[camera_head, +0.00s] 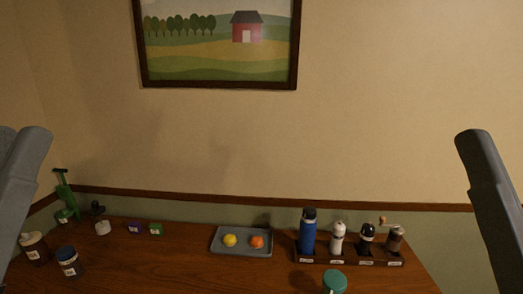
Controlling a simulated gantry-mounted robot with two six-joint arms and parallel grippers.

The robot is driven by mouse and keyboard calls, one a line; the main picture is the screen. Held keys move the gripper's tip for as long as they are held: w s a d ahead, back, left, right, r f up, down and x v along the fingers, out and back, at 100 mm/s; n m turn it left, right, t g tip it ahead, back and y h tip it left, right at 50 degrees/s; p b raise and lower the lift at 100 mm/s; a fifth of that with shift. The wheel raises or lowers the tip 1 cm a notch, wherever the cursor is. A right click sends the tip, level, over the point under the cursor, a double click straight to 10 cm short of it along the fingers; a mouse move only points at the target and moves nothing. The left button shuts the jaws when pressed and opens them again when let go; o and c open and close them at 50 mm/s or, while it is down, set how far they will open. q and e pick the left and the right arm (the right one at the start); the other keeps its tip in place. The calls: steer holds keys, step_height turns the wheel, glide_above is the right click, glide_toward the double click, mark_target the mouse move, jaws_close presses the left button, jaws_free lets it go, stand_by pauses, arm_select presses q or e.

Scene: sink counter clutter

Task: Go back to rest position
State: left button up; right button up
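My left gripper (22,150) shows only as grey parts at the left edge, raised in front of the wall and the counter's left end. Its opening cannot be made out. On the right, a single grey part of my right arm or gripper (485,200) stands raised at the right edge. Its fingers cannot be made out. Nothing is seen held on either side. Both grey parts appear apart from the objects on the wooden counter (180,265).
A grey tray (226,249) holds a yellow and an orange fruit. A dark rack (322,261) holds several bottles and grinders, with a teal-lidded container (335,281) in front. Jars (69,262), small boxes (134,228) and a green tool (65,193) stand left. The counter's front middle is clear.

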step_height(320, 180, up, 24)
steer(key=p, duration=2)
step_height(320, 180, down, 43)
steer(key=b, duration=4.3)
steer(key=shift+f, duration=0.15)
